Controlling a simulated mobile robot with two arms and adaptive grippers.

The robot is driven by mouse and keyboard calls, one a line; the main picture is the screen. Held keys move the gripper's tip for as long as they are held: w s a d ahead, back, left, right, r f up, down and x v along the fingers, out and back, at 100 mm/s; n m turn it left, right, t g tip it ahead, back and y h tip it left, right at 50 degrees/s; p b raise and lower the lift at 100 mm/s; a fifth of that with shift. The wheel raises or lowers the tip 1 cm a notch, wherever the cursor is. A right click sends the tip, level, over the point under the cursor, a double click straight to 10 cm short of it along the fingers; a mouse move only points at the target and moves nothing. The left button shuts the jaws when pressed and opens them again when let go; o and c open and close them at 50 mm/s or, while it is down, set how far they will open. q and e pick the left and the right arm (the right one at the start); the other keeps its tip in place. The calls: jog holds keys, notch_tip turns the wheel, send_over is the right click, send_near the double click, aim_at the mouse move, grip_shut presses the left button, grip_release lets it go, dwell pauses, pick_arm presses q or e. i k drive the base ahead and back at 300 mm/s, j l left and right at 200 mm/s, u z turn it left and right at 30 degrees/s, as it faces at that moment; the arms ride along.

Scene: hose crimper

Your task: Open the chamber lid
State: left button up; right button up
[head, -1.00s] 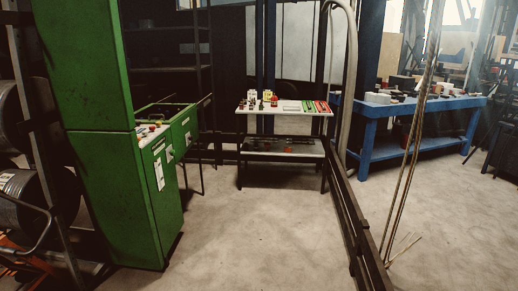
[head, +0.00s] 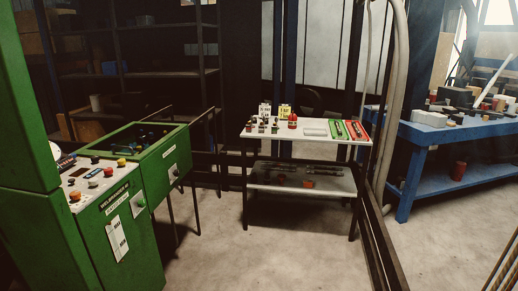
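The green crimper machine (head: 110,215) stands at the left, with a sloped control panel (head: 92,180) of coloured buttons and knobs. Right of the panel is its green box-shaped chamber (head: 166,169), with a dark top opening framed in green. Some blue and dark parts show inside it. I cannot tell whether a clear lid covers the opening. Neither of my grippers is in view.
A white two-level table (head: 305,134) with small parts, a red bottle and red and green trays stands right of the machine. A blue workbench (head: 445,130) is at the far right, behind a dark rail. Bare concrete floor (head: 260,260) lies in front.

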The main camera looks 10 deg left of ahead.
aim_at(83, 151)
jog(key=i+u, duration=0.1)
jog(key=i, duration=0.6)
jog(key=i+l, duration=0.1)
jog(key=i, duration=0.55)
jog(key=i+u, duration=0.15)
jog(key=i, duration=0.55)
jog(key=l, duration=0.05)
